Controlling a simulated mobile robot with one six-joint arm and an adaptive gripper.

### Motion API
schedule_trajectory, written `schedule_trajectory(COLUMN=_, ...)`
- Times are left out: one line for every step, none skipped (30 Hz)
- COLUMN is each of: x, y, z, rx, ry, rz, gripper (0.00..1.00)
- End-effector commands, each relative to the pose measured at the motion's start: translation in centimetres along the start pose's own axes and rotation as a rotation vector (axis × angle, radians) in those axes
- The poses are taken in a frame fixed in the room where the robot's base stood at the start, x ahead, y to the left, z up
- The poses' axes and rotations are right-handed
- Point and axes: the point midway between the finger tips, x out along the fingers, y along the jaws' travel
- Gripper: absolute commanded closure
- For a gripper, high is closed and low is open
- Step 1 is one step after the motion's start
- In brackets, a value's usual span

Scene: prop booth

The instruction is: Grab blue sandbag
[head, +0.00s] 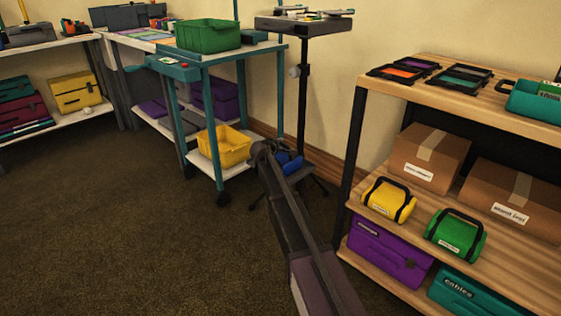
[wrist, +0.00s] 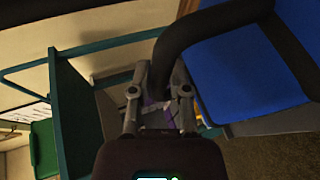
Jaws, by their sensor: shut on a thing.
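The blue sandbag (wrist: 245,75) fills the upper right of the wrist view, with a thick black handle curving over it. My gripper (wrist: 160,92) is shut on that black handle, with a finger on either side of it. In the head view the blue sandbag (head: 291,162) shows small beside the end of my arm, near the foot of a dark stand. My arm hides part of it there, and the fingers cannot be made out. I cannot tell whether the bag is clear of its support.
A wooden shelf (head: 451,201) at right holds a yellow sandbag (head: 388,201), a green sandbag (head: 455,235) and cardboard boxes (head: 430,158). A teal cart (head: 206,76) with a yellow bin (head: 222,148) stands left of my arm. Open carpet (head: 120,230) lies at left.

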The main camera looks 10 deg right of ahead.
Motion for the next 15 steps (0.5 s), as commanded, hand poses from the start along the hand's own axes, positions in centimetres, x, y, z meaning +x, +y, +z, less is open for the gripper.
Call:
schedule_trajectory(x=0.04, y=0.11, z=-0.01, rx=-0.003, ry=0.001, rz=0.003, gripper=1.00)
schedule_trajectory(x=0.04, y=0.11, z=-0.01, rx=-0.003, ry=0.000, rz=0.003, gripper=1.00)
schedule_trajectory(x=0.05, y=0.11, z=-0.01, rx=-0.003, ry=0.000, rz=0.003, gripper=1.00)
schedule_trajectory(x=0.06, y=0.11, z=0.00, rx=-0.003, ry=0.000, rz=0.002, gripper=1.00)
schedule_trajectory(x=0.06, y=0.10, z=0.00, rx=-0.003, ry=0.000, rz=0.002, gripper=1.00)
schedule_trajectory(x=0.06, y=0.10, z=0.00, rx=-0.003, ry=0.000, rz=0.002, gripper=1.00)
schedule_trajectory(x=0.07, y=0.11, z=0.00, rx=-0.003, ry=0.000, rz=0.002, gripper=1.00)
schedule_trajectory(x=0.06, y=0.12, z=0.00, rx=-0.003, ry=0.000, rz=0.002, gripper=1.00)
schedule_trajectory(x=0.06, y=0.14, z=0.01, rx=-0.003, ry=0.000, rz=0.002, gripper=1.00)
schedule_trajectory(x=0.05, y=0.17, z=0.01, rx=-0.003, ry=0.000, rz=0.002, gripper=1.00)
schedule_trajectory(x=0.04, y=0.20, z=0.01, rx=-0.003, ry=0.000, rz=0.002, gripper=1.00)
schedule_trajectory(x=0.02, y=0.26, z=0.02, rx=-0.003, ry=0.000, rz=0.002, gripper=1.00)
schedule_trajectory(x=0.00, y=0.32, z=0.02, rx=-0.003, ry=0.000, rz=0.002, gripper=1.00)
schedule_trajectory(x=-0.02, y=0.38, z=0.02, rx=-0.003, ry=0.000, rz=0.002, gripper=1.00)
schedule_trajectory(x=-0.06, y=0.49, z=0.02, rx=-0.003, ry=-0.001, rz=0.002, gripper=1.00)
